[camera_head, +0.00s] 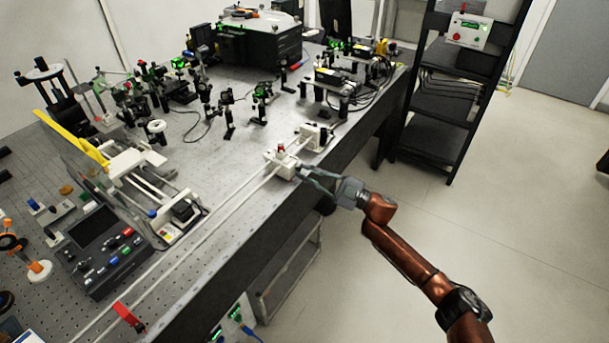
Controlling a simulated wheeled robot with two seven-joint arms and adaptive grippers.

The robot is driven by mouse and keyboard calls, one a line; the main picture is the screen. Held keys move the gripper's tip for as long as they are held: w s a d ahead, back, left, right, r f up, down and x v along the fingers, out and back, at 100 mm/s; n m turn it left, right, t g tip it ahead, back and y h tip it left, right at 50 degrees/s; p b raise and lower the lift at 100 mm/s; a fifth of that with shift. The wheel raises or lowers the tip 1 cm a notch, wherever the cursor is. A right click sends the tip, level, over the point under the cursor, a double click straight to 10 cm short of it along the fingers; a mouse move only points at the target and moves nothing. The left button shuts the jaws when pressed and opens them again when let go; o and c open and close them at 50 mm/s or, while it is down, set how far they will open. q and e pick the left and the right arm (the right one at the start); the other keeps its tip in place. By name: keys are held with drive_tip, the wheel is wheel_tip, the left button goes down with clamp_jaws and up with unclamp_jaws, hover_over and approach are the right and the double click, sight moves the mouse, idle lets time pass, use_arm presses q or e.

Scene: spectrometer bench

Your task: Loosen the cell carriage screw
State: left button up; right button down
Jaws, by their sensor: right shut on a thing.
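The cell carriage (284,164) is a small white block on the pale rails along the bench's right edge. A small red-topped part (281,149) stands on it. My right gripper (301,173) reaches in from the right and is shut at the carriage's near right side. Its fingers hide the screw there, so its thread and how far it is turned cannot be seen. My left gripper is not in view.
A second white block (313,138) sits farther up the rails (215,216). Optics mounts crowd the back of the bench. A control box (104,247) and a stage with a yellow part (75,140) stand at left. A black rack (455,95) stands at right. The floor at lower right is clear.

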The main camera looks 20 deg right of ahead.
drive_tip(key=n+g, duration=0.1)
drive_tip(key=n, duration=0.2)
drive_tip(key=shift+d+g+b, duration=0.15)
drive_tip(key=shift+g+b, duration=0.15)
drive_tip(key=shift+b, duration=0.05)
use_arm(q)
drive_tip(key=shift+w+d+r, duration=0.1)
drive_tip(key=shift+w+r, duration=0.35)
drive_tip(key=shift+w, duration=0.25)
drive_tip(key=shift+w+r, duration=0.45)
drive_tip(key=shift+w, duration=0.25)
use_arm(e)
drive_tip(key=shift+n+g, duration=0.5)
drive_tip(key=shift+n, duration=1)
drive_tip(key=c, duration=2.2)
unclamp_jaws()
drive_tip(key=shift+r, duration=0.1)
drive_tip(key=shift+c, duration=0.2)
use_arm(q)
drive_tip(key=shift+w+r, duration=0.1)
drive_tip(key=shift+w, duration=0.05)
use_arm(e)
drive_tip(key=v, duration=1.2)
